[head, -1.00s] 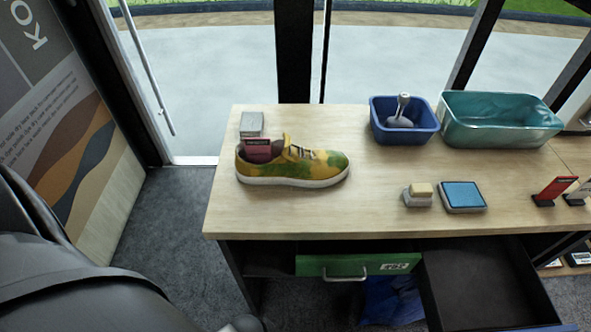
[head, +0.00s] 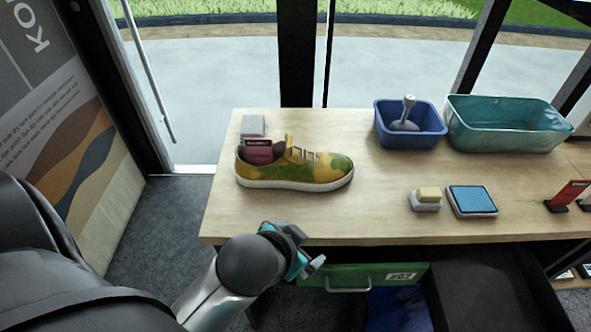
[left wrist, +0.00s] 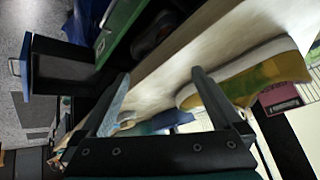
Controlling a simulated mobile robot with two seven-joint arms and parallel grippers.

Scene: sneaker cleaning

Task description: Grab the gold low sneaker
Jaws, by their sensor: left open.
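The gold low sneaker (head: 300,172) has green patches and a white sole. It stands upright on the left part of the wooden table, toe to the right. It also shows in the left wrist view (left wrist: 262,82), partly behind one of my fingers. My left gripper (head: 310,262) is at the table's front edge, in front of the sneaker and apart from it. In the left wrist view its two fingers (left wrist: 160,85) are spread with nothing between them. My right gripper is not in view.
A blue bin (head: 380,128), a teal tub (head: 512,140), a brush (head: 426,203) and a blue pad (head: 472,200) stand to the right. The green drawer front (head: 345,276) is below the tabletop.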

